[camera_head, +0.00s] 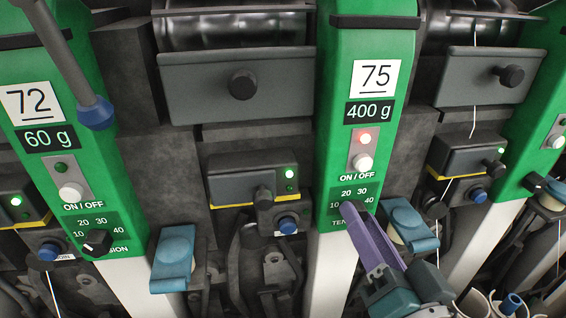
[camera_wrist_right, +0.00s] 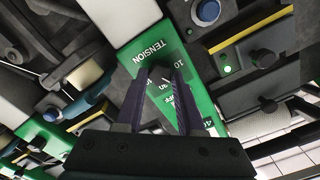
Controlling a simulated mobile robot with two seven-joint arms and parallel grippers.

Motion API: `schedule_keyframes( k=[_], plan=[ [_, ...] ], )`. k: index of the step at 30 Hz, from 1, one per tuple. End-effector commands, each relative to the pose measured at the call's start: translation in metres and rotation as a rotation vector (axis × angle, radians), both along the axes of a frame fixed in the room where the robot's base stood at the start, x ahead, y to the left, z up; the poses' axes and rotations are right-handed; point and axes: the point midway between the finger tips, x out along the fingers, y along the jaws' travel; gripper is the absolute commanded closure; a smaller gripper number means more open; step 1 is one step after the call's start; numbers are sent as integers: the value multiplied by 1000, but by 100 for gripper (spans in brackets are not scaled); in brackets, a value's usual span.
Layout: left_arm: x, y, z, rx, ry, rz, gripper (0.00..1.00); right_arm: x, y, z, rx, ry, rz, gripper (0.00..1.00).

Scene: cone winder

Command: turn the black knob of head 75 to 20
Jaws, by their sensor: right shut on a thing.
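Head 75 is the green column with the white "75" sign (camera_head: 376,77) and a "400 g" display (camera_head: 369,112). Its tension dial (camera_head: 351,192), marked 10, 20, 30 and 40, is below ON/OFF. My right gripper (camera_head: 355,218), with purple fingers, reaches this dial from the lower right and is shut on the black knob. The fingers hide most of the knob in the head view. In the right wrist view the black knob (camera_wrist_right: 160,74) shows between the fingertips. Its pointer is hidden, so I cannot read its setting. My left gripper is not in view.
A blue lever (camera_head: 411,226) stands close to the right of the dial. Head 72 (camera_head: 28,102) has its own black knob (camera_head: 97,243) at the left.

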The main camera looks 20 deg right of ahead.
Motion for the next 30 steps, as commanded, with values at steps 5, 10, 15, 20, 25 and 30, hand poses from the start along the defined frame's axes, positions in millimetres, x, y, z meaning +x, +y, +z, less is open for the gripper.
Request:
schedule_keyframes(
  k=[5, 10, 15, 20, 25, 30],
  plan=[
    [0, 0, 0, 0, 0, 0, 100, 0, 0, 0, 23, -6, 0, 100],
    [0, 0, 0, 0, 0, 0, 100, 0, 0, 0, 26, -6, 0, 100],
    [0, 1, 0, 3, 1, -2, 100, 0, 0, 0, 25, -6, 0, 100],
    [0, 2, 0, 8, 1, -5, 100, 0, 0, 0, 24, -6, 0, 49],
    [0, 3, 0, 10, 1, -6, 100, 0, 0, 0, 24, -6, 0, 33],
    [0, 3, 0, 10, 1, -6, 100, 0, 0, 0, 24, -6, 0, 33]
  ],
)
